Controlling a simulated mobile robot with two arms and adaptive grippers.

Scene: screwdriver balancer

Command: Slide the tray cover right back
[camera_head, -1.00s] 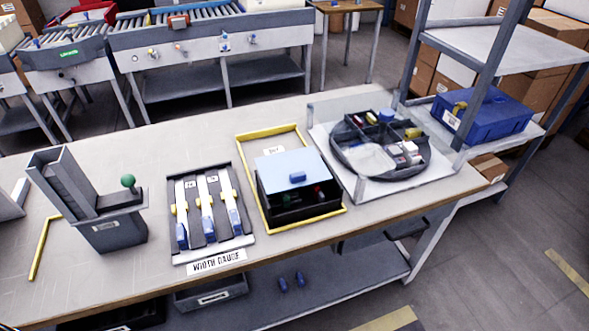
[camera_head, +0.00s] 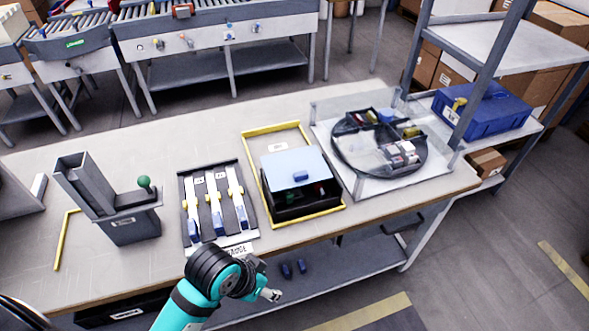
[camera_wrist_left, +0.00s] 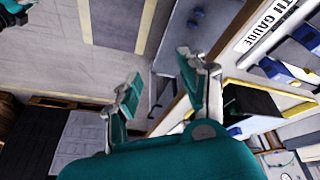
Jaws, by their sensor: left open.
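The black tray (camera_head: 308,206) stands inside a yellow frame on the table. Its pale blue cover (camera_head: 290,162) lies over the back part of it, with a small blue knob (camera_head: 300,176) near the cover's front edge. The front strip of the tray is open and shows dark contents with a bit of red. My left gripper (camera_head: 268,281) is at the table's front edge, front-left of the tray and apart from it. In the left wrist view its two fingers (camera_wrist_left: 160,86) are spread with nothing between them. A teal piece at that view's top-left corner may be my right gripper.
The width gauge board (camera_head: 248,215) with white and blue sliders lies left of the tray. A grey holder with a green knob (camera_head: 144,182) stands farther left. A round divided tray (camera_head: 345,160) behind clear panels stands to the right. A blue bin (camera_head: 500,112) sits on the shelf.

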